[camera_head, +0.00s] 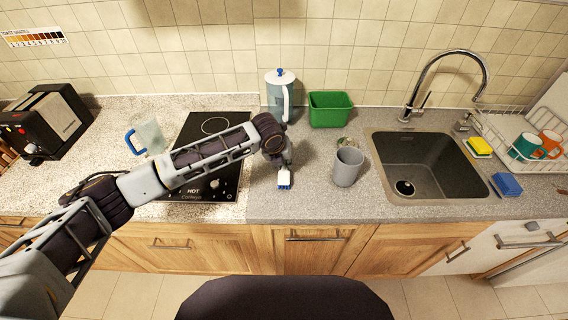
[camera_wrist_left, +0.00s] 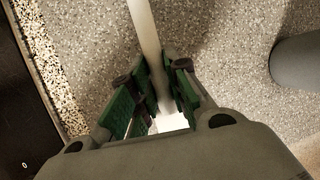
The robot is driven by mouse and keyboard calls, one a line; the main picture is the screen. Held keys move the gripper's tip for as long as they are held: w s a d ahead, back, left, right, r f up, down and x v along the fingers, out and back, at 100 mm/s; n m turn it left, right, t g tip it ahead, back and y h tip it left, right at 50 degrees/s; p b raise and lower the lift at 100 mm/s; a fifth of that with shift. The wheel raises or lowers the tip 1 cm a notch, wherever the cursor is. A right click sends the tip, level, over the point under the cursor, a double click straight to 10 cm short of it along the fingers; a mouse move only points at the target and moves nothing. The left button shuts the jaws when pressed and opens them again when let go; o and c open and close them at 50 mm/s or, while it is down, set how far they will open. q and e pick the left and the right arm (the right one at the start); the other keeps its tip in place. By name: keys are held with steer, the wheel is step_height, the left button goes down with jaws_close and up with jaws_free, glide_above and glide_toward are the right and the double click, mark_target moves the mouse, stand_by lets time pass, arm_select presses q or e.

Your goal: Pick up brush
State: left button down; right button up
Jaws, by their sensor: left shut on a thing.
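The brush (camera_head: 285,178) has a white head and blue bristles, and shows just below my left gripper (camera_head: 279,158) over the grey counter. In the left wrist view its long white handle (camera_wrist_left: 144,28) runs between the green finger pads of my left gripper (camera_wrist_left: 164,80). The fingers are closed around the handle. Part of the brush is hidden by the gripper. I cannot tell whether the brush touches the counter. My right gripper is not in view.
A grey cup (camera_head: 347,167) stands right of the brush, near a small glass (camera_head: 344,142). The cooktop (camera_head: 222,183) is left, the sink (camera_head: 428,170) right. A glass pitcher (camera_head: 149,134) stands further left.

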arm_select(q)
step_height(320, 180, up, 9)
steer(key=shift+b, duration=0.45)
stand_by(0.3)
steer(key=c, duration=1.9)
jaws_free()
steer(key=shift+c, duration=0.2)
jaws_close()
